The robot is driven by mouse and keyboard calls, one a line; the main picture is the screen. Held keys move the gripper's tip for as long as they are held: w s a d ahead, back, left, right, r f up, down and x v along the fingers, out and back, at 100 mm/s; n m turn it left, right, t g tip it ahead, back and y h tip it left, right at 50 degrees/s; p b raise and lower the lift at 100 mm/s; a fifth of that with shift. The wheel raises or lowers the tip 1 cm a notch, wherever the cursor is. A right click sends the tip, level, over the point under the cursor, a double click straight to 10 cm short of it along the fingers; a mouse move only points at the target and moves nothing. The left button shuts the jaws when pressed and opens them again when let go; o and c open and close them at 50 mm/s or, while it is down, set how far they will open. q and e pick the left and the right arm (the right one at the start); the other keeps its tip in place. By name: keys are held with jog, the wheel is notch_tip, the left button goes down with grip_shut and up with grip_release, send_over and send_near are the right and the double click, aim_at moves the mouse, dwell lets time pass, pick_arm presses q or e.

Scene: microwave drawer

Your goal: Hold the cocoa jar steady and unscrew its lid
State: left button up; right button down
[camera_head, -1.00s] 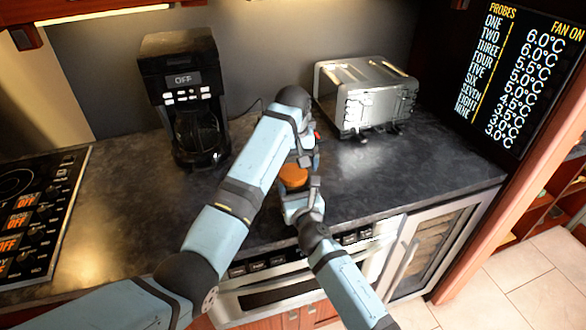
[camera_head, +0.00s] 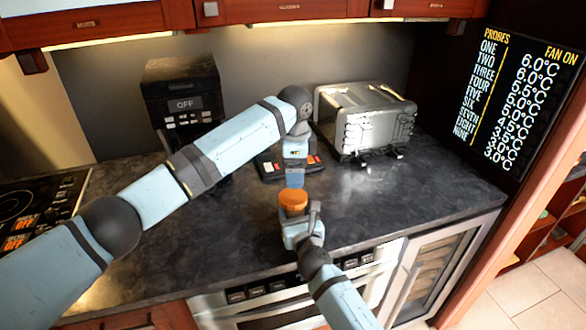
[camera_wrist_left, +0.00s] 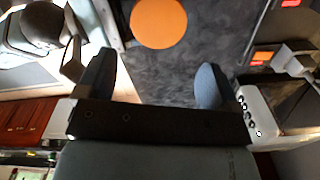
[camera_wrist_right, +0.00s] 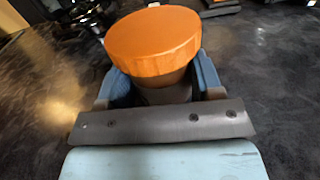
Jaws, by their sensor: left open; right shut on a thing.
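The cocoa jar's round orange lid (camera_head: 293,199) shows in the head view near the counter's front edge. In the right wrist view the lid (camera_wrist_right: 152,42) sits on the jar's grey-brown body (camera_wrist_right: 165,90). My right gripper (camera_wrist_right: 161,80) is shut on the body, one finger each side, below the lid. Most of the body is hidden by the lid and gripper. My left gripper (camera_wrist_left: 153,82) is open and empty. In its wrist view the lid (camera_wrist_left: 158,22) lies beyond the fingertips, apart from them. I cannot tell whether the jar touches the counter.
A black coffee maker (camera_head: 182,95) stands at the back left and a silver toaster (camera_head: 365,120) at the back right. A black device with coloured displays (camera_head: 268,165) lies behind my left gripper. A cooktop (camera_head: 30,205) is at far left. Counter on both sides of the jar is clear.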

aim_at(293, 196)
pick_arm(q)
jog(key=shift+a+f+m, duration=0.15)
jog(key=shift+a+m, duration=0.05)
jog(key=shift+m, duration=0.1)
jog(key=shift+f, duration=0.25)
notch_tip(293, 196, down, 7)
jog(key=shift+f, duration=0.2)
jog(key=c, duration=0.7)
jog(key=n, duration=0.4)
jog(key=shift+s+d+n, duration=0.1)
jog(key=shift+n, duration=0.2)
jog(key=shift+c, duration=0.2)
jog(key=n, duration=0.4)
jog(key=shift+n, duration=0.4)
jog(key=shift+r, duration=0.15)
